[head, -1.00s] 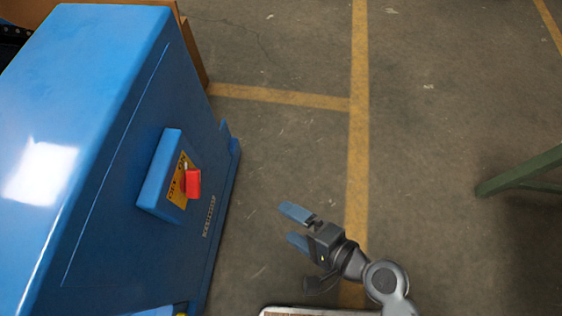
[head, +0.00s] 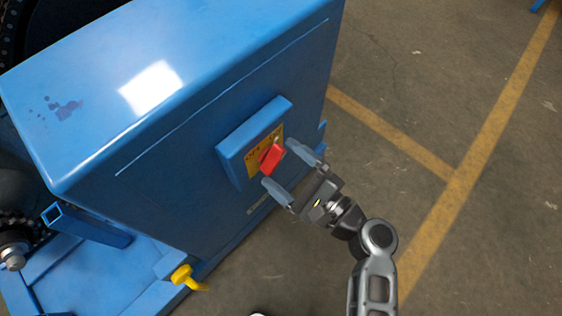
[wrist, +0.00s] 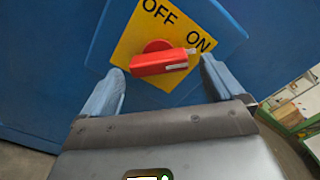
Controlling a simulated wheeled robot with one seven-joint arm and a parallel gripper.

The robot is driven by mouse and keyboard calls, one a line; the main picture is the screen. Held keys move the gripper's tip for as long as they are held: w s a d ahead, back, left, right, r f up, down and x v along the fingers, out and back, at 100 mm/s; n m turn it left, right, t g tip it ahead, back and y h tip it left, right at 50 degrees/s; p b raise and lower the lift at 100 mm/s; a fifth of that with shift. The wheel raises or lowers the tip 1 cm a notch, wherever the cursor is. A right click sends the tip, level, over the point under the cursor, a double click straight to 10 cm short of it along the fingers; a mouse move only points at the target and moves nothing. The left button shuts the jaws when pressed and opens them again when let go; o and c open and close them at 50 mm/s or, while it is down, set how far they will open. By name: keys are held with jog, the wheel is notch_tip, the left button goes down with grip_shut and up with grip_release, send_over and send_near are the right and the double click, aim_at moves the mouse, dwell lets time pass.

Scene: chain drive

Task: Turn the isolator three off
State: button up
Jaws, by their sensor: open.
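The isolator is a red handle (head: 272,156) on a yellow plate (head: 254,165), set on a raised blue box (head: 233,150) on the side of the blue cabinet. In the wrist view the red handle (wrist: 158,62) lies roughly sideways, its white-marked end toward the word ON; OFF is printed above it. My gripper (head: 284,167) is open, its fingertips close to the plate. In the wrist view my gripper (wrist: 160,85) has one blue fingertip on either side of the handle. I cannot tell whether they touch it.
The blue cabinet (head: 200,90) fills the left and centre. Open concrete floor with yellow lines (head: 430,160) lies to the right.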

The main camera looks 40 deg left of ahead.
jog(key=shift+a, duration=0.75)
jog(key=shift+c, duration=0.4)
jog(key=c, duration=0.9)
